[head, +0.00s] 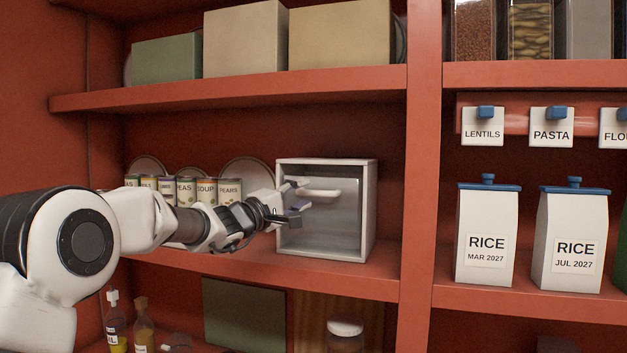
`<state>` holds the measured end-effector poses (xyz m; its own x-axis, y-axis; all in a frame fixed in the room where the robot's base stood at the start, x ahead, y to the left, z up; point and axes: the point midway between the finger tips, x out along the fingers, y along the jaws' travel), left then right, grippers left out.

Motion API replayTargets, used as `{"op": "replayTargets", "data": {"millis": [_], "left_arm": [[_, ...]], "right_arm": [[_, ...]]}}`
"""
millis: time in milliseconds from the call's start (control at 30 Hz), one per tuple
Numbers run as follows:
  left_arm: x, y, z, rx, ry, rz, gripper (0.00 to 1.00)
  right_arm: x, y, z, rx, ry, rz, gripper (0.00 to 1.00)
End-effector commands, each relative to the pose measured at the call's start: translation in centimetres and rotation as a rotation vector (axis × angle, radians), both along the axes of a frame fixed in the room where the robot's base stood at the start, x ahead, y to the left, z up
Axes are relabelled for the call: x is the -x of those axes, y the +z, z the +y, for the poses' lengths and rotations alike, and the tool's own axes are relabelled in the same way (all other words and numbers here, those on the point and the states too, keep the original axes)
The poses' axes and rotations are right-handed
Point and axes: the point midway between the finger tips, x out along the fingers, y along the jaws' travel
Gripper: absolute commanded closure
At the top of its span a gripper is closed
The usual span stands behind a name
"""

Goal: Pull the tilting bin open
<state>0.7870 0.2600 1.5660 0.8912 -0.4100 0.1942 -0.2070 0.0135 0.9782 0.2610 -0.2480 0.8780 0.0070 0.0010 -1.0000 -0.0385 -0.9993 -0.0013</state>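The tilting bin is a white box (369,210) with a grey front (335,228). It stands on the middle shelf, and its front looks shut and upright. A white bar handle (321,194) runs across the upper part of the front. My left gripper (296,212) is at the left side of the bin's front, a little below and left of the handle. Its fingers look parted with nothing between them, and it does not appear to hold the handle. The gripper hides part of the bin's left edge. My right gripper is not in view.
Several cans (206,189) and round plates (248,172) stand behind my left arm. A red upright (417,200) is right of the bin; two rice canisters (486,220) stand beyond it. Boxes (340,34) sit on the shelf above. Some bare shelf (385,278) shows before the bin.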

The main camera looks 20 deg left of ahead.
Motion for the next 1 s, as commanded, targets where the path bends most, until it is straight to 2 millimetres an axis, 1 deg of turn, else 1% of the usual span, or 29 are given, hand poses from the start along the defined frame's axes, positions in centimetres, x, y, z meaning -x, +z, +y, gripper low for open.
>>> {"op": "replayTargets", "data": {"millis": [33,133,267,467,500,567,600,867,1000], "left_arm": [[-1.0,0.8,-0.6,-0.002,-0.002,0.004,0.59],[-2.2,0.9,-1.2,-0.003,-0.001,0.003,0.59],[-2.9,0.6,-1.5,-0.002,-0.002,0.003,0.59],[-2.9,0.5,-1.5,-0.001,-0.001,0.002,0.59],[-2.9,0.5,-1.5,-0.001,-0.001,0.002,0.72],[-2.9,0.5,-1.5,-0.001,-0.001,0.003,0.93],[-2.9,0.5,-1.5,-0.001,-0.001,0.003,1.0],[-2.9,0.5,-1.4,0.0,-0.001,0.0,1.0],[-2.8,0.2,-1.4,0.001,-0.001,-0.012,1.0]], "right_arm": [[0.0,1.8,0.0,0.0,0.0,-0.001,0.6],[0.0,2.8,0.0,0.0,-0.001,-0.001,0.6],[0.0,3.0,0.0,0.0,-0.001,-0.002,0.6],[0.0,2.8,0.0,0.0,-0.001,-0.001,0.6],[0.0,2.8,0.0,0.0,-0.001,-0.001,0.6],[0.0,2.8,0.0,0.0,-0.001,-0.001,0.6],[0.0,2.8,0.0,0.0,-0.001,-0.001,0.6],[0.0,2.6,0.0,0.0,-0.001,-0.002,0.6],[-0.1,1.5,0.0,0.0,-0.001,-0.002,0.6]]}}
